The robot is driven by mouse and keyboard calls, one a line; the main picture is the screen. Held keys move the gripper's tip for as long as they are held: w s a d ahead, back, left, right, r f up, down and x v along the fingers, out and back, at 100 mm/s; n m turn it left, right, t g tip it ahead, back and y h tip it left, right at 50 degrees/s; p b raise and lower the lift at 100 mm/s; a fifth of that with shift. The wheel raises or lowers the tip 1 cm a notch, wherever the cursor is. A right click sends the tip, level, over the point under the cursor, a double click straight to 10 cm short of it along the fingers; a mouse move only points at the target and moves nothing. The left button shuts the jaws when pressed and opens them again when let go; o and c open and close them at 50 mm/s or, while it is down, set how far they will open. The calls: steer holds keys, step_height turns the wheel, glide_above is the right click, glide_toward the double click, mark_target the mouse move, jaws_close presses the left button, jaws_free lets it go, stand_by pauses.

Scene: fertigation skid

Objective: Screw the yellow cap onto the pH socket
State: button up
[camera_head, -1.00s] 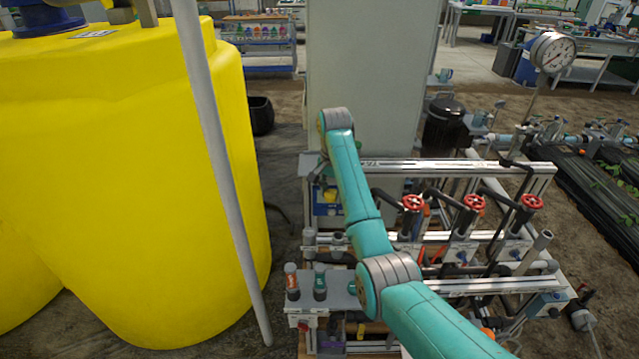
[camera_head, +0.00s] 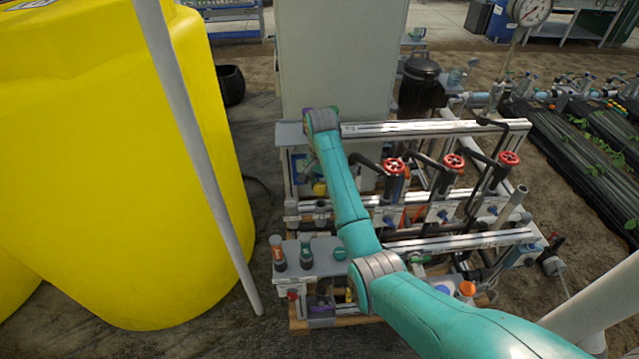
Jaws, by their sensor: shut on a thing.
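My teal arm reaches from the lower right to a wrist above the left end of the skid's top rail. My gripper (camera_head: 317,170) hangs below the wrist and shows only in part, largely hidden by the arm. It is shut on the small yellow cap (camera_head: 320,188), which shows just below it in front of a blue and white part. The cap's tilt and the fingertips cannot be made out. I cannot pick out the pH socket; whether the cap touches anything is also unclear.
An orange-topped bottle (camera_head: 278,252) and a green-topped one (camera_head: 306,252) stand on a grey shelf at the front left. Red valve wheels (camera_head: 453,160) and black pipes fill the right. A large yellow tank (camera_head: 110,180) and a slanting pale pole (camera_head: 190,130) stand left.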

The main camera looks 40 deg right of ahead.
steer(key=shift+f, duration=1.45)
steer(key=shift+f, duration=1.35)
stand_by(0.9)
steer(key=shift+o, duration=1.1)
steer(key=shift+f, duration=0.25)
steer(key=c, duration=0.7)
steer(key=shift+m, duration=1.5)
